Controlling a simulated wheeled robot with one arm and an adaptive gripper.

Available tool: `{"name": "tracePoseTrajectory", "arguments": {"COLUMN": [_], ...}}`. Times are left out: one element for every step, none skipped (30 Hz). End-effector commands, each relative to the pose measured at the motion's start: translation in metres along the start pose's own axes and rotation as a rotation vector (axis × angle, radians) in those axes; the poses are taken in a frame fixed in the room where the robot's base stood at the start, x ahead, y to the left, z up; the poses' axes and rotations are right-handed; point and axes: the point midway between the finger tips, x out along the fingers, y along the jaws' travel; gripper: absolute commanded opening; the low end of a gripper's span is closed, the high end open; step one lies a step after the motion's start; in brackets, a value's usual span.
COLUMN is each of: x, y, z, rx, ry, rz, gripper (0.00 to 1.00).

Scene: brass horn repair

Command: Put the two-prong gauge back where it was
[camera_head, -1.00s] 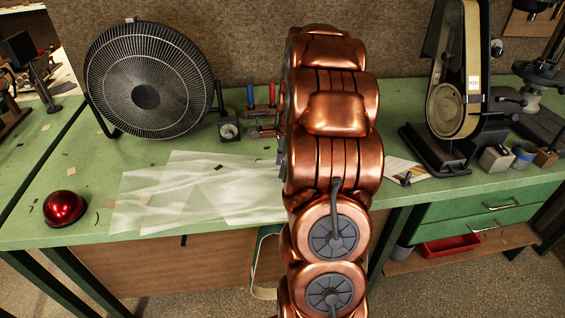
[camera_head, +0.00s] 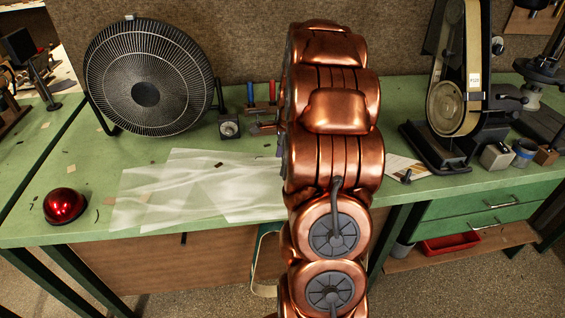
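I cannot make out the two-prong gauge for certain. A small dark block with a round dial face (camera_head: 229,127) stands on the green bench, right of the fan; I cannot tell whether it has prongs. Beside it a small metal and reddish item (camera_head: 262,128) lies partly behind my copper-coloured arm. My arm fills the middle of the view and hides the bench behind it. My gripper is not visible, so I cannot see whether it holds anything.
A fan (camera_head: 148,80) stands at the back left of the bench (camera_head: 60,170). Blue and red-handled tools (camera_head: 262,98) stand near the wall. Clear sheets (camera_head: 185,190) and a red dome (camera_head: 65,206) lie in front. A belt sander (camera_head: 455,90) stands right, near small blocks and a cup (camera_head: 524,152).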

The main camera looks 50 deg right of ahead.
Motion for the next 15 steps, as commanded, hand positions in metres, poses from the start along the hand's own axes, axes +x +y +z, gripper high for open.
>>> {"name": "tracePoseTrajectory", "arguments": {"x": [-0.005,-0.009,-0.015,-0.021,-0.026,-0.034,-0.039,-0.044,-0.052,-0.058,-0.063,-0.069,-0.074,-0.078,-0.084], "y": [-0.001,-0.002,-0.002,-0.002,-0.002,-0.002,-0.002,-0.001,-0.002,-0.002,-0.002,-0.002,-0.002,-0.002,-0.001], "z": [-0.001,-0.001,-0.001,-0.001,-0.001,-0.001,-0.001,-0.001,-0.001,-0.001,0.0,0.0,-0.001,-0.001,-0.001], "rx": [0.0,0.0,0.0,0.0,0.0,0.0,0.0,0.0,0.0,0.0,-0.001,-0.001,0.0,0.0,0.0], "ry": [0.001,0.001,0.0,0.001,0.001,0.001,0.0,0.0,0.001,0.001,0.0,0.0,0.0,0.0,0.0], "rz": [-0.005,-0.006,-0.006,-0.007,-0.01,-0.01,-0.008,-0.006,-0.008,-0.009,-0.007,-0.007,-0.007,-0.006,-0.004], "gripper": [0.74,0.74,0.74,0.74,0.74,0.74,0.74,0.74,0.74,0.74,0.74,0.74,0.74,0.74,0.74]}}
